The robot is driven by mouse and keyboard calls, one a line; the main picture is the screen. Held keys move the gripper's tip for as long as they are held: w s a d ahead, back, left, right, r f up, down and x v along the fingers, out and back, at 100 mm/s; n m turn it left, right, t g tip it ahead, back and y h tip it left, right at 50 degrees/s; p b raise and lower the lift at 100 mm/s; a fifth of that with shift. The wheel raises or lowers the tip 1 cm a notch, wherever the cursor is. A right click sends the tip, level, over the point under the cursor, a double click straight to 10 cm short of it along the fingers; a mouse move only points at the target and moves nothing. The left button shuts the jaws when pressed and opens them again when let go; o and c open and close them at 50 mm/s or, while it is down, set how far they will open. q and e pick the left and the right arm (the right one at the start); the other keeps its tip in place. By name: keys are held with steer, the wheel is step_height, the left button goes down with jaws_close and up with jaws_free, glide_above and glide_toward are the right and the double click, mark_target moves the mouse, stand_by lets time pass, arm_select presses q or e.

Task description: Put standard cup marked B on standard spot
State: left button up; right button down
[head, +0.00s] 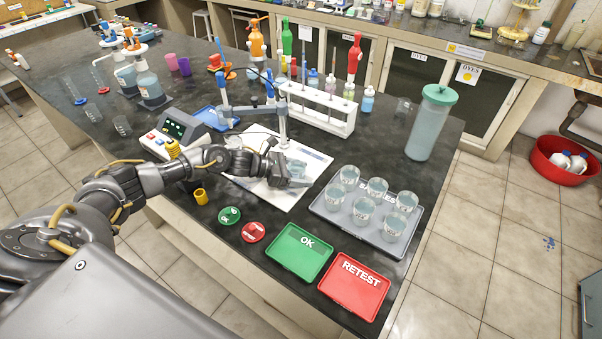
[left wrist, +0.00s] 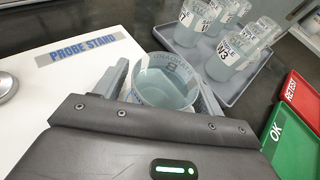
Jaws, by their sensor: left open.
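A clear cup of pale liquid (head: 297,168) stands on the white probe stand sheet (head: 258,194). The sheet's blue PROBE STAND lettering (left wrist: 88,48) shows left of the cup in the left wrist view. I cannot make out a separate standard spot. My right gripper is not in view.
A grey tray (head: 367,238) with several sample cups stands to the right. A green OK tray (head: 298,255) and a red RETEST tray (head: 354,287) lie at the front. A white rack (head: 318,122) stands behind the sheet, and a lidded jar (head: 430,125) stands back right.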

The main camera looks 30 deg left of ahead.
arm_select(q)
steer(key=shift+r, duration=0.15)
steer(key=b+v, duration=0.3)
steer(key=v, duration=0.8)
steer(key=shift+a, duration=0.1)
steer(key=shift+s+a+r, duration=0.25)
steer(key=shift+s+a, duration=0.05)
steer(key=shift+s, duration=0.05)
